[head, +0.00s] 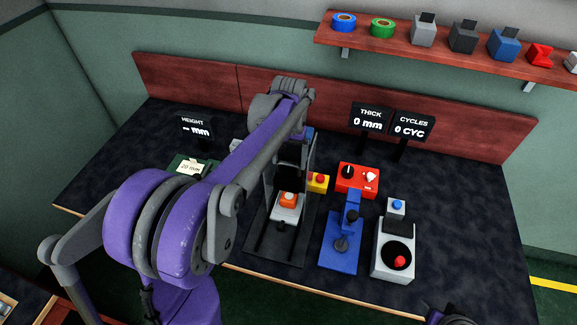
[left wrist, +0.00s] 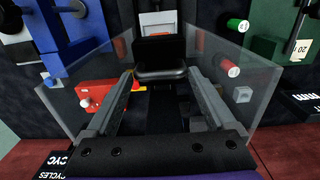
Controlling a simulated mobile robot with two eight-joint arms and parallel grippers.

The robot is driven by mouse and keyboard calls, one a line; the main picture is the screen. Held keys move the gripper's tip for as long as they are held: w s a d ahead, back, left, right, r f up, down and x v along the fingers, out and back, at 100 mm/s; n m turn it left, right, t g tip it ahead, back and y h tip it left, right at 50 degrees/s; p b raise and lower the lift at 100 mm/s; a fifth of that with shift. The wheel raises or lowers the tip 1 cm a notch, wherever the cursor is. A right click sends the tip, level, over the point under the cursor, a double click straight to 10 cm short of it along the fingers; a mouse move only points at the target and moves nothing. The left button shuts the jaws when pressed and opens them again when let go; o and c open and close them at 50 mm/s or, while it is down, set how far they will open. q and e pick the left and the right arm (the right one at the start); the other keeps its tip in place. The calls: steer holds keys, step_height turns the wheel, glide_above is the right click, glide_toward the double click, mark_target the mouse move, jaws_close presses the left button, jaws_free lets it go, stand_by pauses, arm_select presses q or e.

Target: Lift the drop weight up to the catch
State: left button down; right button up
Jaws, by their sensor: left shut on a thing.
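The drop tester stands mid-table, with a dark base (head: 262,248), upright guides and clear side panels. Its black drop weight (head: 288,180) hangs between the guides, above an orange block (head: 289,199) on a pale support. In the left wrist view the weight (left wrist: 158,48) is a black block with a rounded bar. In the head view my purple arm hides the tester's top and the gripper's fingers. I cannot make out the catch.
Right of the tester are a red control box (head: 357,179), a blue press-like device (head: 340,245) and a grey device with a red knob (head: 393,250). A green device (head: 188,166) is at left. Displays stand behind: HEIGHT (head: 195,127), THICK (head: 370,116), CYCLES (head: 413,127).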

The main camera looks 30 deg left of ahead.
arm_select(q)
step_height(320, 180, up, 11)
steer(key=p, duration=0.2)
steer(key=shift+f, duration=0.15)
steer(key=c, duration=1.2)
jaws_free()
steer(key=shift+d+f, duration=0.15)
steer(key=o, duration=1)
steer(key=shift+o, duration=1)
steer(key=shift+a, duration=0.2)
arm_select(e)
steer(key=w+r, duration=0.1)
steer(key=r, duration=0.1)
steer(key=w+r, duration=0.1)
steer(key=r, duration=0.1)
steer(key=shift+w, duration=0.15)
